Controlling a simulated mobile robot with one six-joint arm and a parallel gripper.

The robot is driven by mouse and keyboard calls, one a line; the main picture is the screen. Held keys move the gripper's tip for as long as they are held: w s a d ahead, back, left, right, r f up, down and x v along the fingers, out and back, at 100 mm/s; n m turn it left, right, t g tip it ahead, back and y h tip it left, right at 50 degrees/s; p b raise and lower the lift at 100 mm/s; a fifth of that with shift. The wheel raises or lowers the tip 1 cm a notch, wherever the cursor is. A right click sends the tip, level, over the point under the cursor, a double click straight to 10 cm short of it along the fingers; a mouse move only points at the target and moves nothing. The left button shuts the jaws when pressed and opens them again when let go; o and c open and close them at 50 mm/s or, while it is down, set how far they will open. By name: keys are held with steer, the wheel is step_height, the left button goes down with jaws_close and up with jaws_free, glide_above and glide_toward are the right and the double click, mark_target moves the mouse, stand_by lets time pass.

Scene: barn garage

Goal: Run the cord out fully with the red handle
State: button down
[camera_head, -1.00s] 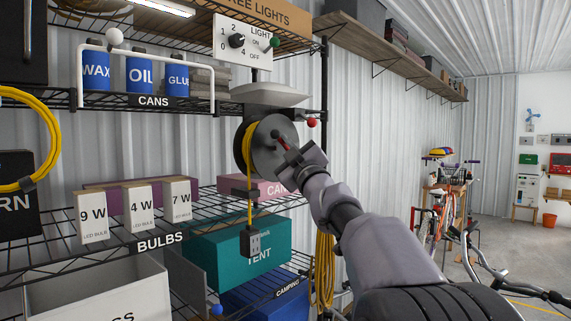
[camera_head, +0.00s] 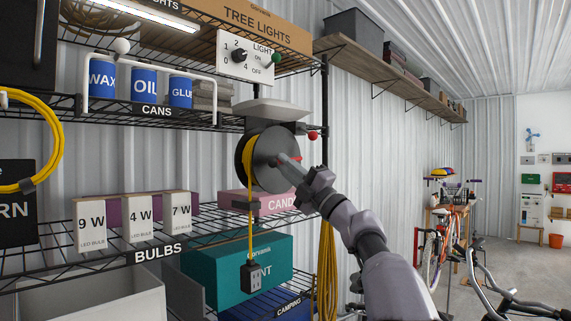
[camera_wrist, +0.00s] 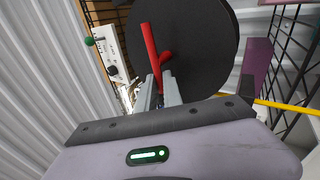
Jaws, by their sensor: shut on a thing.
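The dark cord reel (camera_head: 275,160) hangs under the upper shelf, with yellow cord (camera_head: 250,215) running down from its left side. A dark outlet block (camera_head: 254,277) hangs at the cord's end, in front of the teal tent box. The red handle (camera_head: 296,158) is on the reel's face, partly hidden by my gripper (camera_head: 290,164). In the wrist view, the red handle (camera_wrist: 150,48) stands against the black reel disc (camera_wrist: 200,45). My gripper (camera_wrist: 162,90) is shut on the red handle's near part there. Cord left on the reel is mostly hidden by the disc.
A light panel (camera_head: 245,57) and red knob (camera_head: 312,135) are near the reel. Bulb boxes (camera_head: 137,219) stand on the wire shelf at left; the tent box (camera_head: 235,262) is below. Bicycles (camera_head: 440,235) stand at right. Open floor lies beyond.

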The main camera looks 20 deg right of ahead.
steer(key=shift+n+g+y, duration=0.4)
steer(key=shift+n+y, duration=0.1)
steer(key=shift+n, duration=0.3)
steer(key=c, duration=1.5)
jaws_free()
steer(key=shift+f, duration=0.15)
steer(key=b+v, duration=0.1)
steer(key=v, duration=1.6)
steer(key=shift+b, duration=0.4)
steer(key=shift+s+f, duration=0.1)
